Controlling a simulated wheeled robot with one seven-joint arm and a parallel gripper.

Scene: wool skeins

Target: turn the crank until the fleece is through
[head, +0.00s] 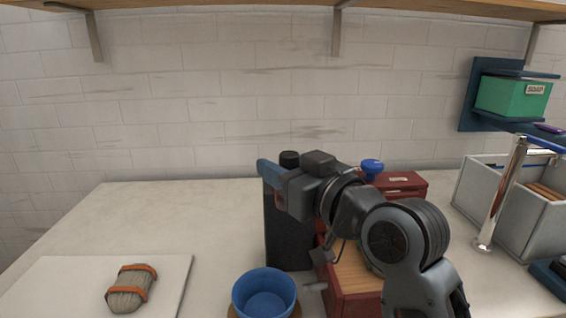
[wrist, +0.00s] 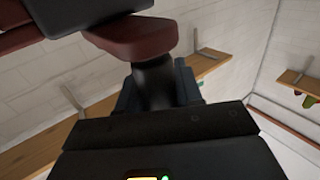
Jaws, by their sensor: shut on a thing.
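My gripper (head: 270,178) is at the middle of the head view, blue fingertips pointing left. In the wrist view its blue fingers are closed around a black upright grip (wrist: 154,78), which joins a dark red arm (wrist: 135,38), apparently the crank. The red machine (head: 403,181) with a wooden bed (head: 355,268) and a blue knob (head: 371,166) stands behind and below my arm, which hides much of it. I cannot make out the fleece on it.
A blue bowl (head: 267,291) stands at the front. A banded grey skein (head: 127,292) lies on a white board (head: 60,280) at left. A grey crate (head: 485,195) and chrome post (head: 500,195) are at right. The back-left counter is clear.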

